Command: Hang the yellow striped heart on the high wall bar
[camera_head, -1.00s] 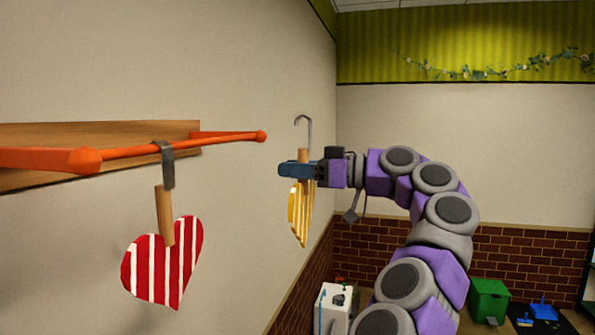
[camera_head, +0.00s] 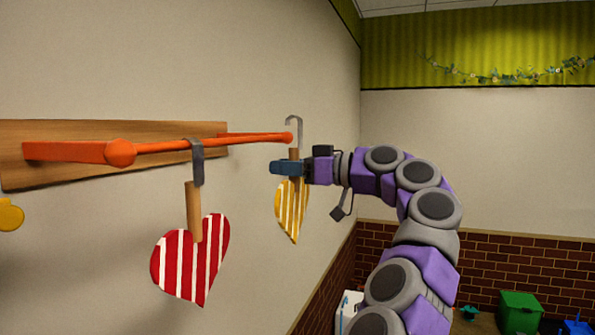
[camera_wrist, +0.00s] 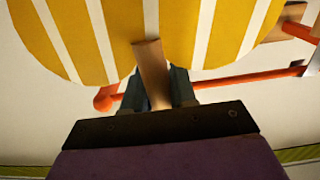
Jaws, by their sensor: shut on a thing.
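The yellow and white striped heart (camera_head: 291,212) hangs from a wooden handle with a grey metal hook (camera_head: 294,124) on top. My gripper (camera_head: 286,168) is shut on the wooden handle. The heart fills the top of the wrist view (camera_wrist: 150,40), with the handle (camera_wrist: 152,72) between the fingers. The orange wall bar (camera_head: 225,142) runs along the left wall on a wooden board. In the head view the hook overlaps the bar's far end; I cannot tell whether they touch.
A red and white striped heart (camera_head: 190,262) hangs by its hook from the bar, left of my gripper. A yellow round thing (camera_head: 10,215) shows at the left edge. A green box (camera_head: 520,312) is low at the right. The space right of the bar's end is clear apart from my arm.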

